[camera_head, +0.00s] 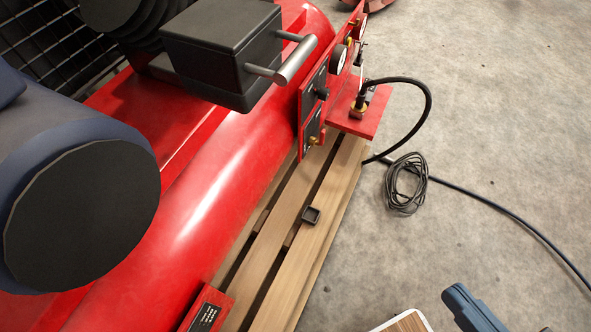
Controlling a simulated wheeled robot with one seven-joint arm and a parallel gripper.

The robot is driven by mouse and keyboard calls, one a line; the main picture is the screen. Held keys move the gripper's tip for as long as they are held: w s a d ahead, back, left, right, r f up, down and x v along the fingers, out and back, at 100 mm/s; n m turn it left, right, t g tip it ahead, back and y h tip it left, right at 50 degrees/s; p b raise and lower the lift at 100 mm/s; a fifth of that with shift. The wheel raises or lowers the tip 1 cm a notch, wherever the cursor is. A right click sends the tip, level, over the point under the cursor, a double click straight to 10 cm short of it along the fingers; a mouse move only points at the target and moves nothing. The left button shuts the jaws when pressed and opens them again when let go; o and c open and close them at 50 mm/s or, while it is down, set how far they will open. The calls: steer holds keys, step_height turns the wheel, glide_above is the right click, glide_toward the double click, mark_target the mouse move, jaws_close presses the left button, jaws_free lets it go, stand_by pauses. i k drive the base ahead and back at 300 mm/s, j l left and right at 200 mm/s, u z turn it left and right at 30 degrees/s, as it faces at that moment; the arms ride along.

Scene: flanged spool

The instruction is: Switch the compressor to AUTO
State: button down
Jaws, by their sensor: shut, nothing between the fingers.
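The compressor is a large red tank (215,190) lying on a wooden pallet (300,225). A black box (220,45) sits on top of the tank, with a grey bar-shaped lever (295,60) sticking out on its right side. I cannot read any AUTO or OFF marking on the box. A red panel (308,95) at the tank's right end carries dark plates, a black knob (322,93) and a brass fitting (312,140). My gripper is not in view.
A dark blue cylinder with a black end (85,215) fills the left. A black hose (430,100) arches from a red bracket (355,120); a coiled cable (407,183) lies on the floor. The concrete floor (500,110) is mostly clear.

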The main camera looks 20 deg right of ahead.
mark_target(323, 94)
steer(key=i+l+z, duration=0.2)
steer(key=i+l, duration=0.15)
steer(key=l, duration=0.15)
steer(key=i+l+z, duration=0.2)
steer(key=i+l, duration=0.15)
steer(key=l, duration=0.05)
